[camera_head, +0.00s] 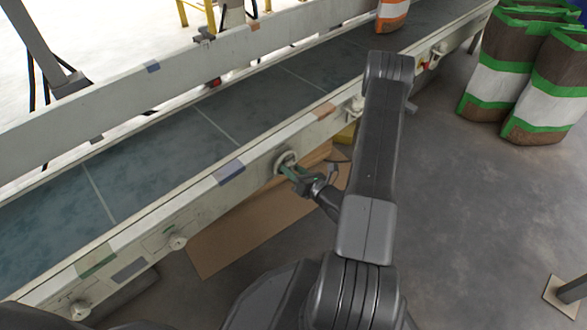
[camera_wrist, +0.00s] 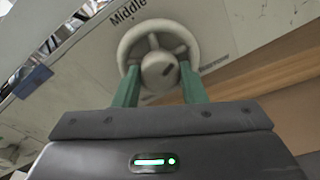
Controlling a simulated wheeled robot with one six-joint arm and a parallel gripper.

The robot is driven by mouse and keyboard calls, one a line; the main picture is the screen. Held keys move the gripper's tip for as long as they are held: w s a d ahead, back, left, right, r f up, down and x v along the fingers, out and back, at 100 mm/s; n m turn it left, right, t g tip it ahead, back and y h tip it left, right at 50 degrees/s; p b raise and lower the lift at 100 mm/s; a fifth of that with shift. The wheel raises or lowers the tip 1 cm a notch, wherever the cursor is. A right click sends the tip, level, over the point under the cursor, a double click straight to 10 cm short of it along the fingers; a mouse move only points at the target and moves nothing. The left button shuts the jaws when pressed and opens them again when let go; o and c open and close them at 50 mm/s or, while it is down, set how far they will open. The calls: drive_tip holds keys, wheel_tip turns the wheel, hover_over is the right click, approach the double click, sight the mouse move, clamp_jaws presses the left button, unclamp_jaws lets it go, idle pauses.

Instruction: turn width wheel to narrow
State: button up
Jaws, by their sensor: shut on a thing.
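A pale spoked hand wheel (camera_wrist: 158,68) with a round hub fills the top middle of the wrist view. The word "Middle" is printed on the panel beside its upper left rim. In the head view the wheel (camera_head: 284,160) sits on the side rail of the conveyor. My gripper (camera_wrist: 160,88) has green fingers, one on each side of the wheel's lower part, and is shut on it. In the head view my gripper (camera_head: 298,174) reaches the wheel from the lower right. The exact finger contact on the rim is partly hidden.
The conveyor (camera_head: 240,110) runs from lower left to upper right. Other knobs (camera_head: 178,242) sit along its rail. A brown cardboard sheet (camera_head: 235,235) lies below the wheel. Bags (camera_head: 500,70) stand at upper right; an orange-white bag (camera_head: 392,14) is on the belt.

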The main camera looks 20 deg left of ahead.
drive_tip(key=m+p, duration=0.1)
drive_tip(key=m, duration=0.3)
drive_tip(key=shift+r+g, duration=0.1)
drive_tip(key=shift+g, duration=0.2)
drive_tip(key=m+p, duration=0.1)
drive_tip(key=m, duration=0.2)
drive_tip(key=shift+w+m+g, duration=0.1)
drive_tip(key=shift+m+g, duration=0.2)
drive_tip(key=m+p, duration=0.1)
drive_tip(key=m, duration=0.3)
drive_tip(key=shift+y, duration=0.3)
drive_tip(key=shift+d+m+g+y+p, duration=0.1)
drive_tip(key=shift+m+g+y+p, duration=0.3)
drive_tip(key=shift+m, duration=1.5)
drive_tip(key=o, duration=0.7)
